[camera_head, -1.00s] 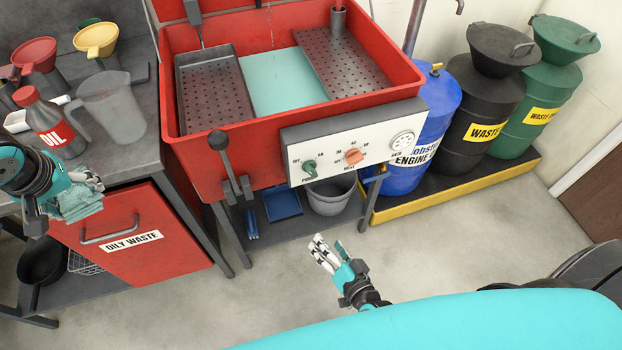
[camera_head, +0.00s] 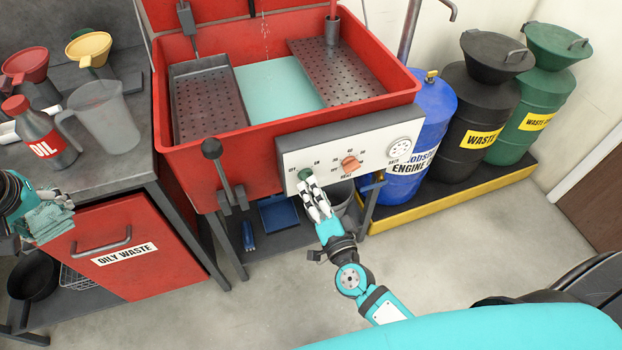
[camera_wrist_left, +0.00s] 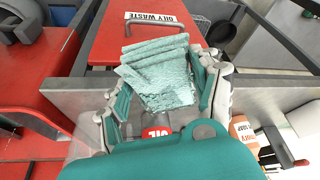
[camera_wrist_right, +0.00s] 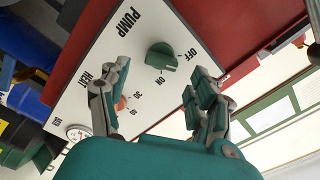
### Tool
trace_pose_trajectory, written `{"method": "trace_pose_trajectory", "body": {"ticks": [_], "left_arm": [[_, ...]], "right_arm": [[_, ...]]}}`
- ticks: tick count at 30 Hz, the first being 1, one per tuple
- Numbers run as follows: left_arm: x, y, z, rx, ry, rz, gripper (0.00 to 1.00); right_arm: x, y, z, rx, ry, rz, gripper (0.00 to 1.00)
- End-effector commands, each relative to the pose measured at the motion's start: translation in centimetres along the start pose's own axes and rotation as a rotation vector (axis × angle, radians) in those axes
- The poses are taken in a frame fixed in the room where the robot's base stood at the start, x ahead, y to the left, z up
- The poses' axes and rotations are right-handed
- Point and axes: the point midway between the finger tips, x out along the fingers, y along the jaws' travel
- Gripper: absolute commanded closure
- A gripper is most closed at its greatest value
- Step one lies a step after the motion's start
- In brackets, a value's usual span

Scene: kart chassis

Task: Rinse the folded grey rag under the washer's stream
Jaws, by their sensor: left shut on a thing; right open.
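The folded rag (camera_head: 47,222), grey-green in these pictures, is in my left gripper (camera_head: 28,212) at the left edge of the head view, in front of the counter. The left wrist view shows the rag (camera_wrist_left: 160,72) held between the fingers. The red washer (camera_head: 215,143) stands in the middle, with a teal basin floor (camera_head: 278,90). Faint thin streaks of liquid (camera_head: 265,42) show over the basin's back. My right gripper (camera_head: 312,190) is open at the control panel. In the right wrist view its fingers are spread near the green pump knob (camera_wrist_right: 162,57), apart from it.
An oil bottle (camera_head: 42,135), a clear jug (camera_head: 105,115) and funnels stand on the left counter, above the red oily waste bin (camera_head: 115,262). A black lever (camera_head: 222,172) juts from the washer's front. Blue, black and green drums stand right.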

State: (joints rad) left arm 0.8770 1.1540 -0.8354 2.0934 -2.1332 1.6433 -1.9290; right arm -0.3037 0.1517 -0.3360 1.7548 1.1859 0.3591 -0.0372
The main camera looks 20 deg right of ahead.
Motion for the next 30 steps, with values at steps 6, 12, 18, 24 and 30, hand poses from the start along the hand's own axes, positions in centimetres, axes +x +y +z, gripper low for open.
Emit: {"method": "trace_pose_trajectory", "body": {"ticks": [6, 12, 18, 24, 30], "left_arm": [[-0.2, 0.0, -0.1, 0.000, 0.000, 0.000, 0.62], [-0.2, 0.0, -0.1, 0.000, 0.000, 0.001, 0.62], [-0.2, 0.0, -0.1, 0.000, 0.000, 0.001, 0.62], [-0.2, 0.0, -0.1, 0.000, 0.000, 0.001, 0.62], [-0.2, 0.0, -0.1, 0.000, 0.000, 0.000, 0.62]], "right_arm": [[3.2, -0.1, 0.0, 0.000, 0.000, -0.001, 0.37], [4.1, 0.0, 0.0, -0.001, 0.000, 0.000, 0.37], [4.1, 0.0, 0.0, 0.000, 0.000, 0.000, 0.37], [4.1, 0.0, 0.0, 0.000, 0.000, 0.000, 0.59], [4.1, 0.0, 0.0, -0.001, -0.001, 0.000, 0.85]]}}
